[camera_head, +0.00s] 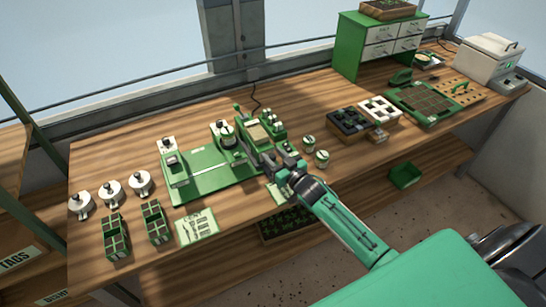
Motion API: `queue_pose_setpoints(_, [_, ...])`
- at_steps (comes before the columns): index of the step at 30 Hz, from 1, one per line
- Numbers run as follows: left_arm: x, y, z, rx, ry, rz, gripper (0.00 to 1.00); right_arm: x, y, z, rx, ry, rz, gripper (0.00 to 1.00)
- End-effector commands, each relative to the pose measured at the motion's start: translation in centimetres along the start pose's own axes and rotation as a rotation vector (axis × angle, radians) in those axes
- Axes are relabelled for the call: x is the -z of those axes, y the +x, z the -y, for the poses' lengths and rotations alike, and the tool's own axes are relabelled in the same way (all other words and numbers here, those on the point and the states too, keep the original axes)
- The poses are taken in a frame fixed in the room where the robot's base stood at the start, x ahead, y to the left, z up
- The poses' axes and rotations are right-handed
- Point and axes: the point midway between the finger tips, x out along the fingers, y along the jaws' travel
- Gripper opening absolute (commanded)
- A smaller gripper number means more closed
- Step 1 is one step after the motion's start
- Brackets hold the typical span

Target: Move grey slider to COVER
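The tray seeder (213,178) is a green plate with upright units on it, standing at the middle of the wooden bench. Its green housing (243,141) is at its right end. My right arm comes in from the lower right, and my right gripper (270,165) is at the front right of this housing, close to its small controls. The fingertips are small and dark here, so I cannot tell whether they are open or touch anything. The grey slider and the COVER mark cannot be made out; the gripper may hide them. My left gripper is not in view.
Silver lidded pots (110,192), green seedling trays (116,236) and a printed card (197,227) are at the left. Two small round pots (322,158) stand right of my gripper. A black tray (347,122) and a green drawer cabinet (349,48) are further right and back.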

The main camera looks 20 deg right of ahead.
Motion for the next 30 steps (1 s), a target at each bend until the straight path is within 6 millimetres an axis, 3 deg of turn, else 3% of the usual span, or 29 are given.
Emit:
queue_pose_setpoints(7, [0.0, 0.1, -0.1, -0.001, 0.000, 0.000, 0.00, -0.1, -0.2, 0.1, 0.002, 0.000, -0.001, 0.42])
queue_pose_setpoints(11, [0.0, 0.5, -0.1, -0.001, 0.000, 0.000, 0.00, -0.3, -1.4, 0.1, 0.001, 0.000, 0.000, 0.42])
queue_pose_setpoints(30, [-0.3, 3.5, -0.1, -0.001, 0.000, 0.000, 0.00, -0.3, -12.0, -0.1, 0.000, 0.000, 0.001, 0.42])
